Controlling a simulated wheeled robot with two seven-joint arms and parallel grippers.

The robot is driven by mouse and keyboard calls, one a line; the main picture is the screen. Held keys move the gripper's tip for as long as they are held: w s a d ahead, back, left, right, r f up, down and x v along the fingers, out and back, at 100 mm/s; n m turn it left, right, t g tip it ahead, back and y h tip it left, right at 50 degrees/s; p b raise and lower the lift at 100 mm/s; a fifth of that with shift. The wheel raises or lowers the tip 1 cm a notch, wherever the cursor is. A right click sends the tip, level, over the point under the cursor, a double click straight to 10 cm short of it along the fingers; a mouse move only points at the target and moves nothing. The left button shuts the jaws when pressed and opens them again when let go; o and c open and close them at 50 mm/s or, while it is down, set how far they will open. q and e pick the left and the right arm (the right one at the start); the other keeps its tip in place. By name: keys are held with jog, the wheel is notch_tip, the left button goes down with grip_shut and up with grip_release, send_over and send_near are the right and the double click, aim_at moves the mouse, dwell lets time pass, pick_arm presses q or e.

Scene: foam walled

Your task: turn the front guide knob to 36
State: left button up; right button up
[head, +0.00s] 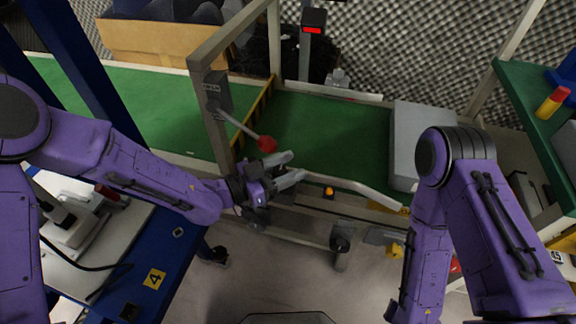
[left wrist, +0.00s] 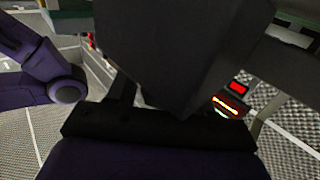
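My left gripper (head: 298,167) is at the front edge of the green conveyor bed (head: 325,130), its two grey fingers apart with nothing visible between them. A small orange round part (head: 328,192) sits on the front rail, to the right of the fingers and apart from them. A dark round knob-like part (head: 341,238) is lower, below the rail. I cannot tell which of these is the front guide knob, and no scale or number is readable. In the left wrist view, dark bodies fill the middle and the fingertips cannot be made out. My right gripper is not in view.
A lever with a red ball (head: 267,144) stands just above the left gripper. A grey upright post (head: 217,120) is to its left. A grey box (head: 405,140) stands on the bed's right end. A red-lit display (head: 313,30) is at the back; a red display (left wrist: 238,87) also shows in the wrist view.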

aim_at(274, 174)
pick_arm(q)
jog(key=shift+o, duration=0.2)
jog(key=p+v, duration=0.1)
jog(key=v, duration=0.6)
jog(key=shift+s+a+p, duration=0.2)
jog(key=shift+a+p, duration=0.05)
jog(key=shift+p, duration=0.05)
